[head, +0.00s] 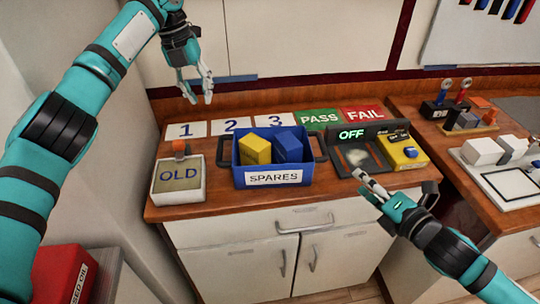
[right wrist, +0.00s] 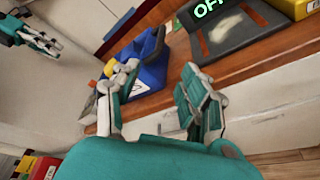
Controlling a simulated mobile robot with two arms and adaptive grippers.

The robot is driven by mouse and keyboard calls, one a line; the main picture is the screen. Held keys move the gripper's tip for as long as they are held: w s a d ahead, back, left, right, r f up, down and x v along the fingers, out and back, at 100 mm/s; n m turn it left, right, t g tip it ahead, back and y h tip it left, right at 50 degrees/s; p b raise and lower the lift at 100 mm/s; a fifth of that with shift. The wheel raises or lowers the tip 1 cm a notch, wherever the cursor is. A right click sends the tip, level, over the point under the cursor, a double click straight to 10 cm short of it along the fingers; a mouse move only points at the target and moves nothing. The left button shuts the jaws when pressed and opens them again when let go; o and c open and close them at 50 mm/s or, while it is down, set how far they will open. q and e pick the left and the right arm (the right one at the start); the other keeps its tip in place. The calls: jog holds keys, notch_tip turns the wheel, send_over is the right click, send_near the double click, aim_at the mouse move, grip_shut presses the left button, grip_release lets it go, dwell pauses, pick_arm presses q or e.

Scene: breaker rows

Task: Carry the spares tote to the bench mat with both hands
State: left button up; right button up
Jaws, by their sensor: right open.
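The blue spares tote (head: 234,177) stands on the wooden counter with a yellow box (head: 254,150) and a blue box (head: 287,147) inside. It has a dark handle at each end and a SPARES label in front. My left gripper (head: 198,99) is open and empty, above and behind the tote's left side. My right gripper (head: 366,185) is open and empty, right of the tote near the counter's front edge. In the right wrist view, the tote (right wrist: 153,72) lies beyond the open fingers (right wrist: 160,100). I cannot tell which surface is the bench mat.
An OLD box (head: 179,180) stands left of the tote. A dark tester reading OFF (head: 351,133) and a yellow device (head: 404,152) stand to its right. Number, PASS (head: 318,117) and FAIL cards line the back. The right bench (head: 440,135) holds fixtures and white blocks.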

aim_at(219, 144)
pick_arm(q)
jog(key=d+f, duration=0.1)
jog(key=f, duration=0.4)
jog(key=d+f, duration=0.1)
jog(key=f, duration=0.5)
jog(key=d+f, duration=0.1)
jog(key=f, duration=0.5)
jog(key=shift+w+f, duration=0.2)
jog(key=shift+w, duration=0.1)
pick_arm(e)
jog(key=x, duration=1.7)
jog(key=shift+w+a+f, duration=0.15)
jog(key=shift+w+a, duration=0.05)
jog(key=shift+w, duration=0.1)
pick_arm(q)
jog(key=shift+c, duration=0.3)
pick_arm(e)
jog(key=shift+c, duration=0.3)
pick_arm(q)
grip_shut()
pick_arm(e)
jog(key=c, duration=0.5)
grip_shut()
